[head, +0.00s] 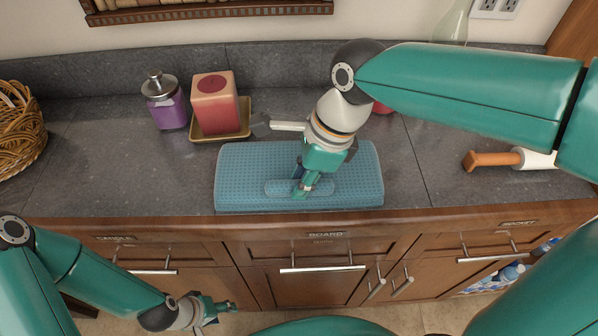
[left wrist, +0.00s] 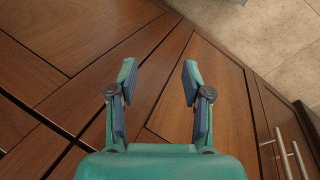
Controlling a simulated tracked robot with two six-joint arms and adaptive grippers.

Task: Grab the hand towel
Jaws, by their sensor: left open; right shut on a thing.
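The blue hand towel (head: 235,180) lies folded on the grey counter near its front edge, with a waffle-like texture and a raised pad in the middle. My right gripper (head: 303,190) points down at the middle of the towel and is shut on its raised part. The gripper and wrist hide some of the towel's centre and back. My left gripper (head: 222,308) is low in front of the cabinets, below the counter edge. In the left wrist view it (left wrist: 158,75) is open and empty, facing brown cabinet wood.
A pinkish-red candle (head: 215,103) on a gold tray (head: 222,136) and a purple jar (head: 163,105) stand behind the towel, left. A wicker basket (head: 18,130) is far left. A red object (head: 382,108) is mostly hidden by my right arm.

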